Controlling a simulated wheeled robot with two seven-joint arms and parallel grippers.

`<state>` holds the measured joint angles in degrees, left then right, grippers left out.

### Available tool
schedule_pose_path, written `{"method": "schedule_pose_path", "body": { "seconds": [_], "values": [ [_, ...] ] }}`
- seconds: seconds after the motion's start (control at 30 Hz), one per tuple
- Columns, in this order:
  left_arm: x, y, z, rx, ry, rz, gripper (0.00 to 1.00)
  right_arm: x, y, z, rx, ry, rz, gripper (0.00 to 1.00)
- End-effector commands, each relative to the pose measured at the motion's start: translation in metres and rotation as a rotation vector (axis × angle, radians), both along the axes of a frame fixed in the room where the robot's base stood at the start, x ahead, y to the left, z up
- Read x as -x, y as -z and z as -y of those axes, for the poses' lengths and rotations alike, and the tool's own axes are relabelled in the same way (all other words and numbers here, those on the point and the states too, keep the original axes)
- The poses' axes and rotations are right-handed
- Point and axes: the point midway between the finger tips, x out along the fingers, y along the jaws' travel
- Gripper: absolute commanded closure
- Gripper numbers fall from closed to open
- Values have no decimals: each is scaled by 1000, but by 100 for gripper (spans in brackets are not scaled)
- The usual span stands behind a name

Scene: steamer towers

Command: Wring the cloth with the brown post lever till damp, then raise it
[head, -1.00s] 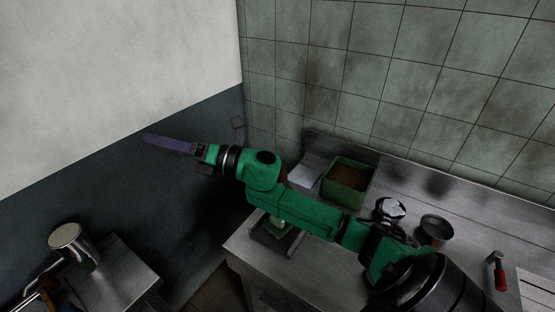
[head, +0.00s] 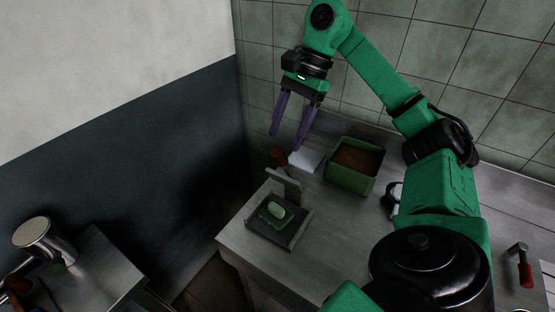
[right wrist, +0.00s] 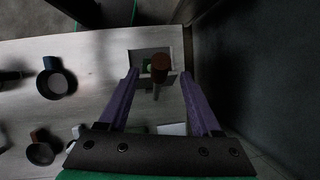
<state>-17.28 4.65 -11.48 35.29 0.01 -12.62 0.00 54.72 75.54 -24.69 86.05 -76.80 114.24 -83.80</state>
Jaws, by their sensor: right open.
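The wringer is a dark tray (head: 262,231) with an upright hinged plate (head: 285,184), standing near the corner of the steel counter. The pale green cloth (head: 276,211) lies bunched in it. The brown post lever (head: 279,158) stands up behind the plate; in the right wrist view its round brown end (right wrist: 159,66) shows between my fingers. My right gripper (head: 286,141) is open and empty, its purple fingers pointing down just above the lever, not visibly touching it. In the right wrist view the lever hides part of the cloth. My left gripper is out of view.
A green box (head: 350,182) with brown contents stands right of the wringer, near a white pad (head: 306,160). A red-handled tool (head: 524,270) lies far right. Dark pans (right wrist: 56,83) show in the wrist view. A side counter (head: 95,270) stands left, across a gap.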

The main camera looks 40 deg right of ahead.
Motion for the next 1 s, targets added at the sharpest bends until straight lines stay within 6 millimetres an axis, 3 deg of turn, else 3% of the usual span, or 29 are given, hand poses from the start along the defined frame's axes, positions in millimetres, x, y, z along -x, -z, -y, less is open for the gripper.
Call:
{"method": "schedule_pose_path", "body": {
  "seconds": [0.03,0.23,0.57,0.73,1.0],
  "values": [
    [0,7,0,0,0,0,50,0,17,-4,3,-1,-5,34],
    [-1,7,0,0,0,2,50,-2,47,-20,2,0,-2,34],
    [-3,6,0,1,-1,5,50,-3,54,-24,-1,1,2,34],
    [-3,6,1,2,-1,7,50,-3,54,-24,-1,1,2,100],
    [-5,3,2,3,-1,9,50,-5,53,-22,8,0,4,100]
  ]
}}
